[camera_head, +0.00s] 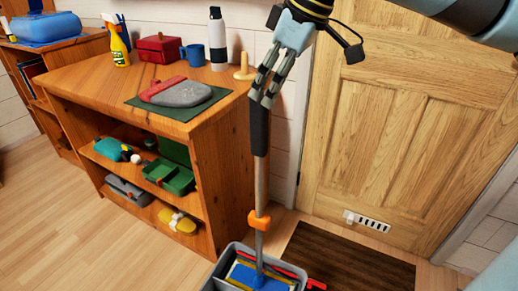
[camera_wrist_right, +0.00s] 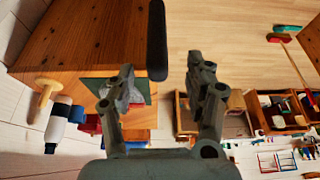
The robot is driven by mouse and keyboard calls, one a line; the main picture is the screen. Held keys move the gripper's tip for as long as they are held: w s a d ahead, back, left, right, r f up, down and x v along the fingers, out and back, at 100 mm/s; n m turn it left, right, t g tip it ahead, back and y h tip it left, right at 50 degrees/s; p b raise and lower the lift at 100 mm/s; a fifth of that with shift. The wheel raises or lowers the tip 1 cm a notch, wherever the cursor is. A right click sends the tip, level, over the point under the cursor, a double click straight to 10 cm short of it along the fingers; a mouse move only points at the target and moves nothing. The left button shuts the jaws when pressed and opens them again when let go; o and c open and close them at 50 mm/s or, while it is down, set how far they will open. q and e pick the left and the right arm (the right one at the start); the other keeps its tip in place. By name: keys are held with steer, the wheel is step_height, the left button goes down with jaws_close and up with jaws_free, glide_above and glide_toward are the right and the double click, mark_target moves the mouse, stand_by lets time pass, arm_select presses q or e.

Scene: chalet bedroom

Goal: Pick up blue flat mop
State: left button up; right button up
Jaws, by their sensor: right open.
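The blue flat mop stands upright, its blue head (camera_head: 262,280) in a grey bucket (camera_head: 222,268). Its grey pole (camera_head: 261,185) carries an orange clip and ends in a dark grip (camera_head: 259,130). My right gripper (camera_head: 264,96) is open at the top of this grip in the head view. In the right wrist view the dark grip (camera_wrist_right: 157,40) lies in line with the gap between the open fingers (camera_wrist_right: 162,78), a little beyond or level with the tips. I cannot tell whether they touch. My left gripper is out of view.
A wooden shelf unit (camera_head: 90,80) stands left of the mop, with a spray bottle (camera_head: 116,45), red box (camera_head: 158,48), blue mug (camera_head: 193,55) and white bottle (camera_head: 217,40) on top. A wooden door (camera_head: 390,130) and brown mat (camera_head: 345,262) are at right. Floor at left is clear.

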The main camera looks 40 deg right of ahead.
mark_target(259, 102)
steer(key=b+x, duration=0.1)
steer(key=x, duration=0.1)
steer(key=w+b+x, duration=0.1)
steer(key=x, duration=0.2)
steer(key=shift+r, duration=0.1)
steer(key=shift+c, duration=0.4)
jaws_close()
